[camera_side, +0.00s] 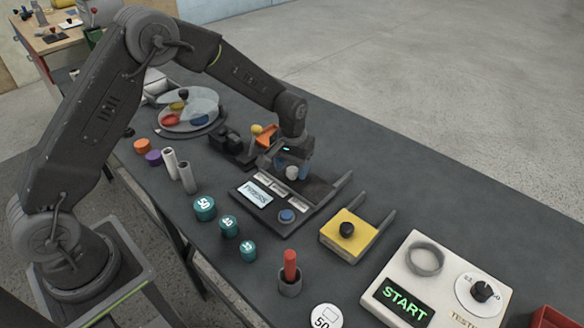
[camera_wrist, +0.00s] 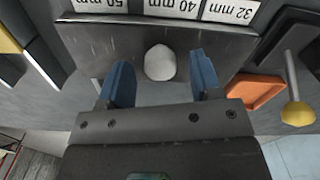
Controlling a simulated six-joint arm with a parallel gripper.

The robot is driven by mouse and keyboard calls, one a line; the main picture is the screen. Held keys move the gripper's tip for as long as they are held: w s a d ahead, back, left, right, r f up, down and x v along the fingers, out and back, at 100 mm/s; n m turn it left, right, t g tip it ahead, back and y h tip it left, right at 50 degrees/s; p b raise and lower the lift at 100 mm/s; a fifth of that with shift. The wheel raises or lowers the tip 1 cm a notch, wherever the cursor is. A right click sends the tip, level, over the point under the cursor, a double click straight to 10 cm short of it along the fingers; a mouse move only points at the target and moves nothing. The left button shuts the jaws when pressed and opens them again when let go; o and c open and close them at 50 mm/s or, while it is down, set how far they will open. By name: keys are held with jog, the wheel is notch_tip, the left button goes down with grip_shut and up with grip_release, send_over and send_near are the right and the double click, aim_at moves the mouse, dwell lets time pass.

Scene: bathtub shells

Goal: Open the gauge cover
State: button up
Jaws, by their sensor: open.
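The gauge station (camera_side: 312,205) is a dark unit with a lit display, a blue button (camera_side: 287,215) and a row of white labels, read in the wrist view as 50, 40 and 32 mm. A grey metal plate (camera_wrist: 215,42), seemingly its cover, lies beside the labels. A white rounded knob (camera_wrist: 160,63) stands at the plate; it also shows in the side view (camera_side: 292,172). My gripper (camera_wrist: 160,82) is open, with blue fingers apart on either side of the knob. I see gaps between both fingers and the knob. My gripper is over the station's back in the side view (camera_side: 292,168).
An orange tray (camera_wrist: 256,91) and a yellow ball on a rod (camera_wrist: 297,112) are beside the gripper. A yellow block with a black knob (camera_side: 348,236) and a white START panel (camera_side: 437,280) stand right. Teal cylinders (camera_side: 228,226) and grey tubes (camera_side: 187,177) stand left.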

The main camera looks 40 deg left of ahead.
jog(key=shift+f, duration=0.4)
jog(key=shift+c, duration=0.2)
grip_shut()
